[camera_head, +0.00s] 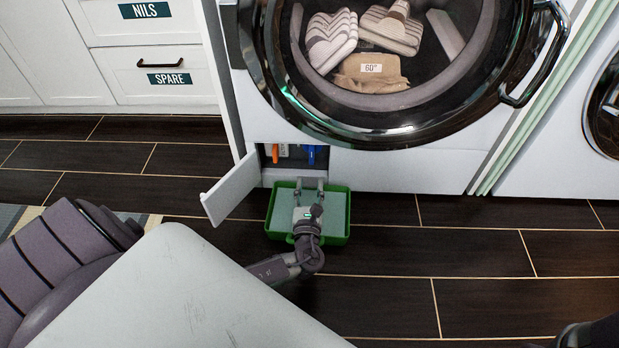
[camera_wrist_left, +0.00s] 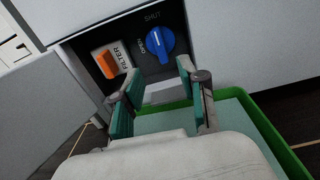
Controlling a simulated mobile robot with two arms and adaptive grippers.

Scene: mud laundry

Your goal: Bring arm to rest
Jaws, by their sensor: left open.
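My left gripper (camera_head: 309,187) reaches down over a green tray (camera_head: 338,238) on the floor in front of the washing machine. In the left wrist view its two green-padded fingers (camera_wrist_left: 158,95) stand apart with nothing between them. They point at an open filter compartment, where an orange tab marked FILTER (camera_wrist_left: 106,65) and a blue knob (camera_wrist_left: 160,44) show. The tray's green rim (camera_wrist_left: 272,137) shows below and right of the fingers. My right gripper cannot be made out in these views.
The compartment's small white flap (camera_head: 231,188) hangs open on the left of the gripper. The washing machine (camera_head: 400,165) holds folded cloths behind its round door. White drawers (camera_head: 150,75) stand at the back left. The dark floor (camera_head: 470,255) is clear to the right.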

